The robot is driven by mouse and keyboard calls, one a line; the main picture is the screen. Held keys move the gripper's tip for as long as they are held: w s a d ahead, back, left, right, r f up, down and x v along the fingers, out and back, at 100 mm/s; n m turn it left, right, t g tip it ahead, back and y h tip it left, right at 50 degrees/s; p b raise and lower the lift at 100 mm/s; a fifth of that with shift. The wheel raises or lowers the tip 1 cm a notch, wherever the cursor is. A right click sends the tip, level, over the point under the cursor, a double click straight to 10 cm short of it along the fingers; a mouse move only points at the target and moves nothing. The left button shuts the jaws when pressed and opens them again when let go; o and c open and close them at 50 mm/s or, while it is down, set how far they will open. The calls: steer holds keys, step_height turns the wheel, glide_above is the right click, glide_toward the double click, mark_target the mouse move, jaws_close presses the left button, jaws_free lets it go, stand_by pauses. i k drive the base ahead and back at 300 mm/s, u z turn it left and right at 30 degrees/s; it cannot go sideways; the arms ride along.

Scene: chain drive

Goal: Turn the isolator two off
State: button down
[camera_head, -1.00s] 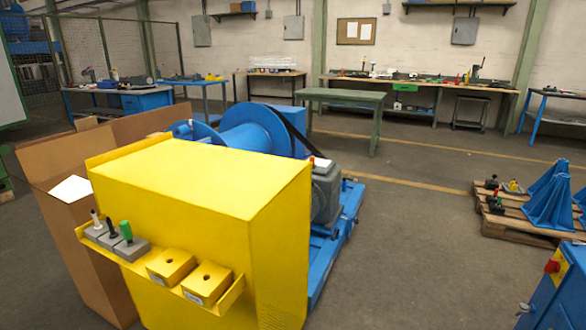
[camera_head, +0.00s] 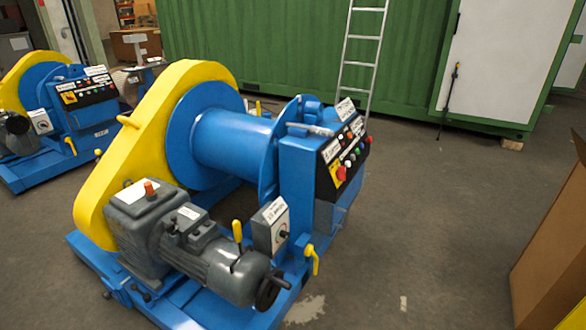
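A grey switch box (camera_head: 271,228) with a white label on top and a round dark knob on its face stands beside the motor of the near blue winch (camera_head: 212,145). A similar light switch box (camera_head: 40,122) is on the second winch at the far left. I cannot read the labels, so I cannot tell which one is isolator two. The near control panel (camera_head: 342,158) has a red knob on yellow and several small buttons. My gripper is not in view.
A grey motor (camera_head: 215,264) and yellow levers stick out around the near switch box. A cardboard box (camera_head: 552,255) stands at the right edge. A ladder (camera_head: 360,60) leans on the green container (camera_head: 250,45). Floor right of the near winch (camera_head: 440,220) is clear.

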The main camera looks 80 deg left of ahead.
mark_target(339, 173)
steer(key=u, duration=1.75)
steer(key=i, duration=0.65)
steer(key=z, duration=0.55)
steer(key=i, duration=0.85)
steer(key=u, duration=0.45)
steer(key=i, duration=0.95)
steer(key=u, duration=0.65)
